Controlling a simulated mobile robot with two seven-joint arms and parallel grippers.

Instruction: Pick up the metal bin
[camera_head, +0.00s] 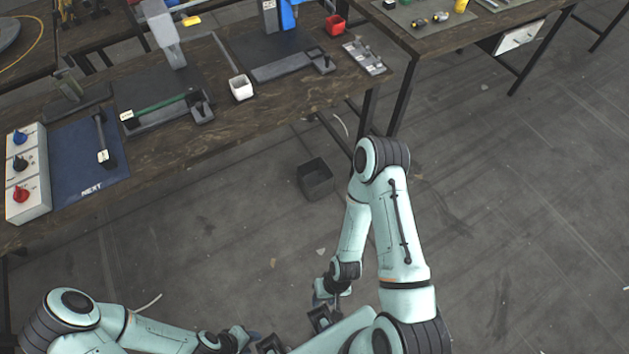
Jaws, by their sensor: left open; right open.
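A dark grey, open-topped metal bin (316,181) stands on the concrete floor in the middle of the head view, just in front of the workbench. My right gripper (321,318) is below it in the picture, open and apart from the bin, with its fingers partly hidden. My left gripper (268,345) is open at the bottom edge, also well apart from the bin, and partly cut off. Neither gripper touches the bin.
A second table (440,42) stands upper right. The floor around the bin is mostly clear.

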